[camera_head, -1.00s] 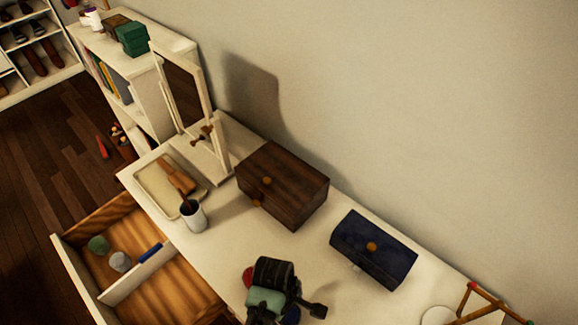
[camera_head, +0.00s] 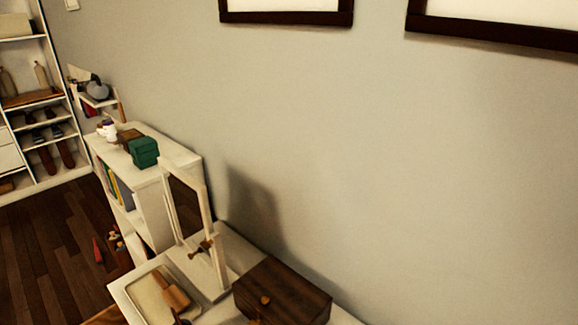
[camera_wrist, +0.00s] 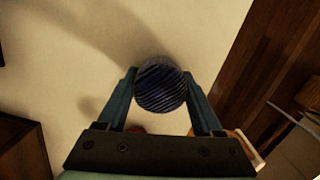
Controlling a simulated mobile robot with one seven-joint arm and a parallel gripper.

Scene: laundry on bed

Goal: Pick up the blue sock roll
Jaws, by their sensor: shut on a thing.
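The blue sock roll (camera_wrist: 161,91), dark blue with fine light stripes, shows in the middle of the wrist view. My gripper (camera_wrist: 159,77) is shut on it, with one teal finger at each side of the roll. The round end of the roll faces the wrist camera. A pale surface with a soft shadow lies behind it. In the head view neither my gripper nor the roll is in the frame.
In the head view, a dark wooden box (camera_head: 283,292), a tray (camera_head: 152,300) and a mirror frame (camera_head: 213,245) stand on the white-topped furniture along the wall. A white shelf unit (camera_head: 152,205) with a green box (camera_head: 144,152) stands behind. Wooden floor is at left.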

